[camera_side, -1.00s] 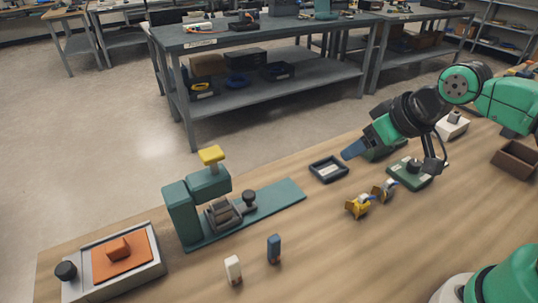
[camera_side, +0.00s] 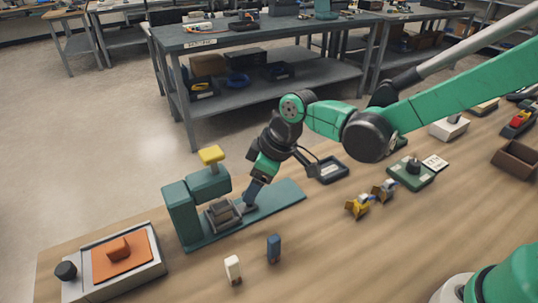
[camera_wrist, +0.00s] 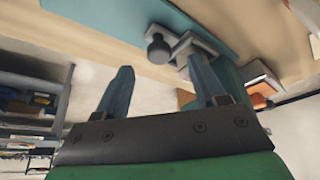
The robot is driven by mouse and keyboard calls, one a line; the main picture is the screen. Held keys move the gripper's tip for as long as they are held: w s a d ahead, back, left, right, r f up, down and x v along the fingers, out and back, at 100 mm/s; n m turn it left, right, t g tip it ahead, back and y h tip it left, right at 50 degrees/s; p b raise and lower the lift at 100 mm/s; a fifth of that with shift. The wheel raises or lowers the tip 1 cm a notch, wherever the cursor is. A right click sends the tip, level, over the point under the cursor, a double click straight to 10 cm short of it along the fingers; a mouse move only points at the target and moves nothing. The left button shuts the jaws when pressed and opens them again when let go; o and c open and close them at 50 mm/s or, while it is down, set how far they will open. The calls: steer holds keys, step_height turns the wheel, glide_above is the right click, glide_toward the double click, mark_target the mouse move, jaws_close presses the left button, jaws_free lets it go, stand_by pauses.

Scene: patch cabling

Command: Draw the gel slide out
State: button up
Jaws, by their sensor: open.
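The gel slide (camera_side: 222,217) is a grey framed block on the teal base plate (camera_side: 285,199), below the teal press head with its yellow top (camera_side: 211,155). In the wrist view the slide (camera_wrist: 204,46) shows with its round dark knob (camera_wrist: 158,49) on the near end. My gripper (camera_side: 248,205) is low at the knob end of the slide. In the wrist view my gripper (camera_wrist: 160,67) is open, with the knob in the gap between the fingertips and just past them. The fingers hide the knob in the side view; I cannot tell whether they touch it.
A tray with an orange pad (camera_side: 120,254) stands at the front left. A white block (camera_side: 233,269) and a blue block (camera_side: 274,249) stand in front of the plate. A dark shallow tray (camera_side: 329,170) and a yellow clip (camera_side: 358,206) lie to the right.

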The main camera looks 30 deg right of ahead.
steer(key=shift+x, duration=1.45)
jaws_close()
stand_by(0.4)
